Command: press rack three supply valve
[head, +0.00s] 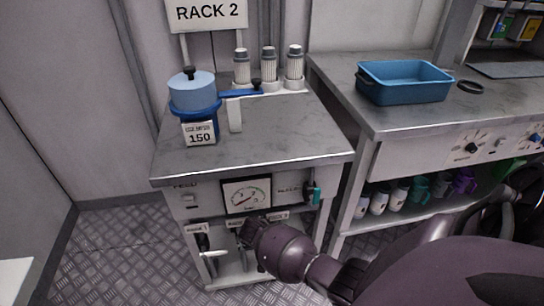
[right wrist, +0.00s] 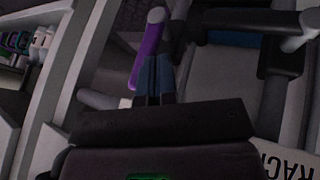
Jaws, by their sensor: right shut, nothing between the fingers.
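In the head view a low cabinet front under the gauge holds a row of small rack labels, with a lever (head: 205,246) under the leftmost one. My right arm comes in from the right, and its gripper (head: 248,226) is in front of the cabinet's right part, hiding what lies behind it. In the right wrist view the shut, empty gripper fingers (right wrist: 155,78) are close beside a purple lever (right wrist: 148,52) with a grey end. I cannot tell whether they touch. My left gripper is not in view.
A gauge (head: 246,195) and a teal-handled valve (head: 315,192) are on the cabinet front. A blue tray (head: 403,82) is on the right bench. Chequered floor lies left.

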